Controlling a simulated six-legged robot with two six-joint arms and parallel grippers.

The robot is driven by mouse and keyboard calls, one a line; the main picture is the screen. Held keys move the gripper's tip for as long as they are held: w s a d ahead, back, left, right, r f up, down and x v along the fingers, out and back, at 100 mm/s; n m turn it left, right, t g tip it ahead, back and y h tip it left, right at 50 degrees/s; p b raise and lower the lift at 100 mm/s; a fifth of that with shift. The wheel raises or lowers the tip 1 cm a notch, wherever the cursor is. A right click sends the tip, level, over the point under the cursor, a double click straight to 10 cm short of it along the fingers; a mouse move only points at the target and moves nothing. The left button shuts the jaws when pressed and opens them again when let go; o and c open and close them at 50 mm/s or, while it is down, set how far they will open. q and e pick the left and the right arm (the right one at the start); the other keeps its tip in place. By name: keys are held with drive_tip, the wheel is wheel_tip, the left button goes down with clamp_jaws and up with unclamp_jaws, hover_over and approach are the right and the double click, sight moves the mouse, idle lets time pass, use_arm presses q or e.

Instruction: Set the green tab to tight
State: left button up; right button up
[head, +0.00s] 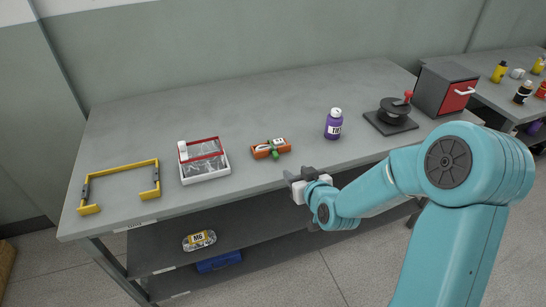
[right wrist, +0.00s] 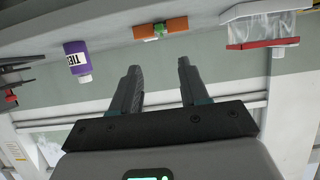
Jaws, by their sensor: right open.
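The green tab (head: 274,154) sits at the front of a small orange block (head: 260,152) on the grey workbench, near the middle. In the right wrist view the orange block (right wrist: 175,26) and the green tab (right wrist: 159,30) show at the top, beyond the fingertips. Its setting is too small to read. My right gripper (head: 297,178) is at the bench's front edge, in front of and to the right of the block, apart from it. In the right wrist view my right gripper (right wrist: 158,72) has its fingers apart with nothing between them. My left gripper is not in view.
A purple bottle (head: 333,127) stands right of the block, and a white tray (head: 205,177) lies left of it. A yellow frame (head: 120,168) is at far left. A black round device (head: 392,114) and a grey cabinet (head: 445,88) are at right.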

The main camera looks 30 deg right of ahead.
sight(277, 156)
drive_tip(key=p+x, duration=0.2)
drive_tip(key=x, duration=1.3)
drive_tip(key=shift+w+d+f, duration=0.1)
drive_tip(key=shift+w+f, duration=0.15)
clamp_jaws()
